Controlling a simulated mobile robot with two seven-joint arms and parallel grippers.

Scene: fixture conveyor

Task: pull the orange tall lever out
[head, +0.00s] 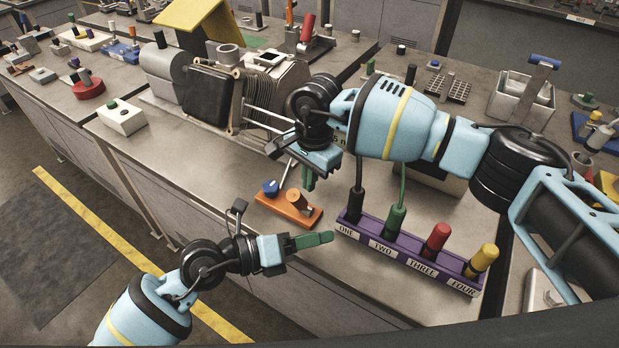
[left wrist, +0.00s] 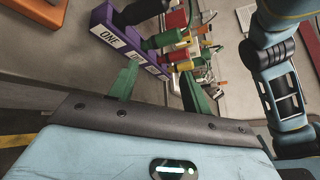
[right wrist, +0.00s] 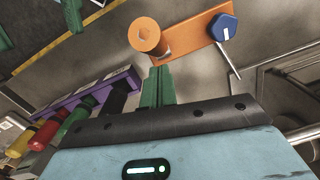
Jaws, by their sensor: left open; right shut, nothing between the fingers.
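An orange base plate (head: 287,210) on the bench carries an orange cylindrical handle (head: 299,200) and a blue knob (head: 271,187) with a thin metal rod. In the right wrist view the orange handle (right wrist: 149,36) stands just beyond my right fingertips, with the blue hexagonal knob (right wrist: 223,27) to its right. My right gripper (head: 308,181) is shut and empty, above and close to the handle; contact cannot be told. It also shows in the right wrist view (right wrist: 158,70). My left gripper (head: 330,237) is open and empty at the bench's front edge, beside the purple strip.
A purple strip (head: 408,257) labelled ONE to FOUR holds black, green, red and yellow plugs right of the orange base. A finned machine (head: 270,90) stands behind. A white box (head: 122,118) sits at left. Bare bench lies left of the orange base.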

